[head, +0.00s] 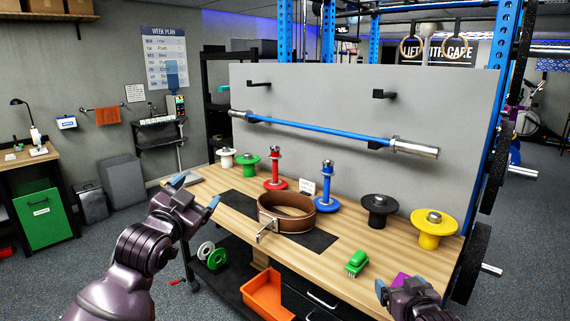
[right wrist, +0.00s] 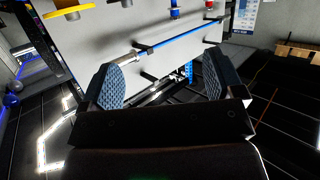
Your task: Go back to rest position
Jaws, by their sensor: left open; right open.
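My left gripper (head: 194,190) is in the head view, left of the wooden bench and near its front left edge. Its fingers are apart and nothing is between them. My right gripper (head: 396,289) is at the lower right of the head view, by the bench's front right edge. In the right wrist view its two padded fingers (right wrist: 163,84) are spread wide with nothing held between them. The right wrist view looks tilted, with the grey panel and blue bar beyond the fingers.
The wooden bench (head: 389,248) holds a brown leather belt (head: 287,224), several colored spools, a green brush (head: 357,263) and a purple item (head: 402,280). A blue bar (head: 330,132) hangs on the panel. An orange bin (head: 264,295) sits below. Grey floor is open at left.

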